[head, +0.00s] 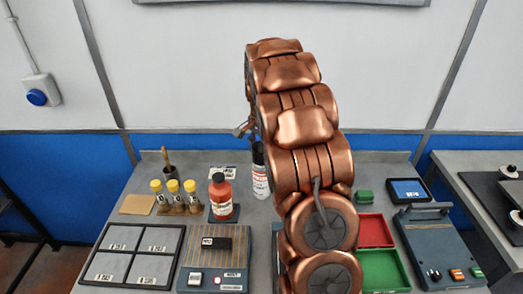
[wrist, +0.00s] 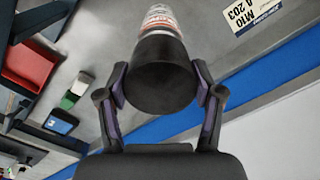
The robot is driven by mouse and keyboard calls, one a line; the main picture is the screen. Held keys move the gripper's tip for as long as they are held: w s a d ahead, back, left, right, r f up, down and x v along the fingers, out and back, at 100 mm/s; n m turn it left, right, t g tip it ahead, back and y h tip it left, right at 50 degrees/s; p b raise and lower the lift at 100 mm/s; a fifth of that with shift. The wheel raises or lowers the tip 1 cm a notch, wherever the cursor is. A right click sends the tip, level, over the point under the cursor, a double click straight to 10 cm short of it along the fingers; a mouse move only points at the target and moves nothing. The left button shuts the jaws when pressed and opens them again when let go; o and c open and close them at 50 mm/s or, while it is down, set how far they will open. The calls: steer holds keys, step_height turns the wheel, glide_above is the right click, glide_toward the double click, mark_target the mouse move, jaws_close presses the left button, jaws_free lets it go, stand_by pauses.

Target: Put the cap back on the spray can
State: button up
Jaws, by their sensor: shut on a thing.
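The spray can (head: 261,183) stands upright on the bench, white with red print, partly hidden behind my arm in the head view. Its upper part also shows in the wrist view (wrist: 158,20). The cap (wrist: 162,80) is black and round and sits between my fingers, in line with the can's top. My gripper (wrist: 160,88) is shut on the cap from above. In the head view the black cap (head: 257,153) shows at the can's upper end. I cannot tell whether it is fully seated or just above the can.
A red bottle (head: 221,196) stands close left of the can, with several yellow-capped vials (head: 173,193) further left. A red tray (head: 375,230) and a green tray (head: 384,270) lie to the right. A blue-grey case (head: 436,250) stands at the far right.

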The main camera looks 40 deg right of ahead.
steer(key=o, duration=0.9)
steer(key=shift+c, duration=0.2)
steer(key=shift+o, duration=0.4)
steer(key=shift+r, duration=0.1)
steer(key=shift+r+p, duration=0.6)
steer(key=shift+r, duration=2.8)
jaws_close()
